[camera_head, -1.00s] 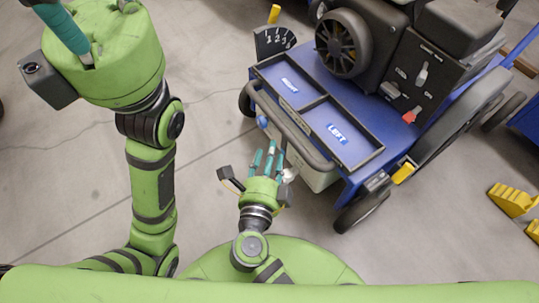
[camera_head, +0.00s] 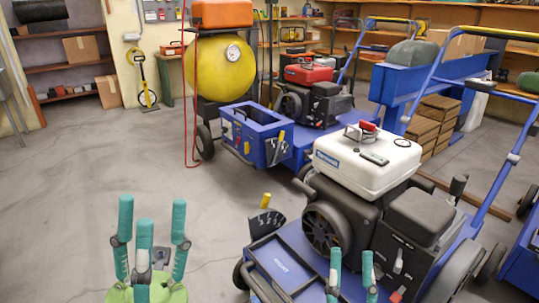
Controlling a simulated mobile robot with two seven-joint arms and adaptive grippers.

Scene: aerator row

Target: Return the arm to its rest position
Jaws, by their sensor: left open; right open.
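My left gripper (camera_head: 150,222) is at the lower left of the head view, over bare floor. Its teal fingers point up and are spread apart, with nothing between them. My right gripper (camera_head: 351,262) shows at the bottom edge, in front of the near blue aerator (camera_head: 460,237). Its teal fingertips are apart and I see nothing held. The rest of the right hand is below the picture. Whether the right fingers touch the machine I cannot tell.
The near aerator carries a white tank (camera_head: 367,160) and a black engine. A second aerator (camera_head: 265,120) stands behind it, near a yellow compressor tank (camera_head: 220,68). Wooden crates (camera_head: 433,125) stand at the right. The floor (camera_head: 95,150) at the left is clear.

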